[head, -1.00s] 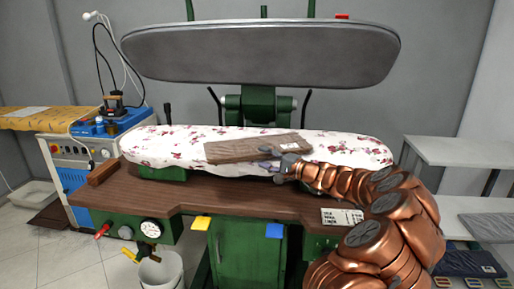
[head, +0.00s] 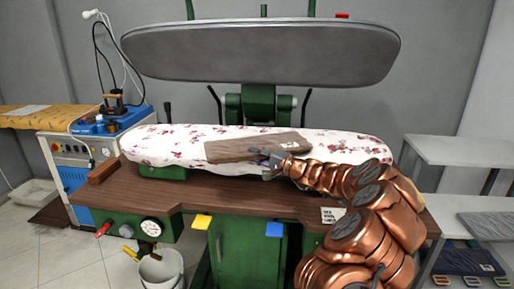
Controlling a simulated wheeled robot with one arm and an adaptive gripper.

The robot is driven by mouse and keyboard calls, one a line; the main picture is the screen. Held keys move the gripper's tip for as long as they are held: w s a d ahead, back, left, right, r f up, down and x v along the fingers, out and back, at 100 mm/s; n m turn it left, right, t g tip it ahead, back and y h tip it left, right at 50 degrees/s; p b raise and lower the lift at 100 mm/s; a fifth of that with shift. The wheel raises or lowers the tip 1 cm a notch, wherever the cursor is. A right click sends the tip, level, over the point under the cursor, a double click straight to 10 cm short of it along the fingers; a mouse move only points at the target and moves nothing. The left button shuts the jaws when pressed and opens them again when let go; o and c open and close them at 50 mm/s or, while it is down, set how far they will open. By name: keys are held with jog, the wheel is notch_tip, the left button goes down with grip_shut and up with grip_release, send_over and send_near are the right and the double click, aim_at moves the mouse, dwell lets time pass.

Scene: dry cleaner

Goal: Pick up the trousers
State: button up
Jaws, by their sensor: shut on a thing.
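The trousers (head: 232,150) are a folded brown garment lying on the white floral pressing board (head: 165,145). A small pale tag shows near their right end. My gripper (head: 272,162) is at the front right edge of the trousers, shut on that edge. The arm reaches in from the lower right and the copper links hide part of the board's right side. The trousers still appear to rest on the board; any small lift cannot be told.
The grey upper press plate (head: 260,55) hangs above the board. A brown wooden table (head: 230,195) lies below it. A blue ironing unit (head: 110,130) stands left. White shelves (head: 460,152) with folded grey clothes (head: 488,224) stand right. A white bucket (head: 162,270) is on the floor.

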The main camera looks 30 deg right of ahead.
aim_at(256, 146)
grip_shut()
jog(key=shift+r, duration=0.1)
jog(key=shift+r, duration=1.45)
jog(key=shift+s+r+b, duration=0.15)
jog(key=shift+r+b, duration=0.15)
jog(key=s+a+b, duration=0.1)
jog(key=s+a, duration=0.2)
jog(key=s, duration=0.4)
jog(key=s+a+r+b, duration=0.1)
jog(key=s+a, duration=0.2)
jog(key=s, duration=0.4)
jog(key=shift+s+a+r+b, duration=0.2)
jog(key=shift+a+b, duration=0.05)
jog(key=shift+b, duration=0.05)
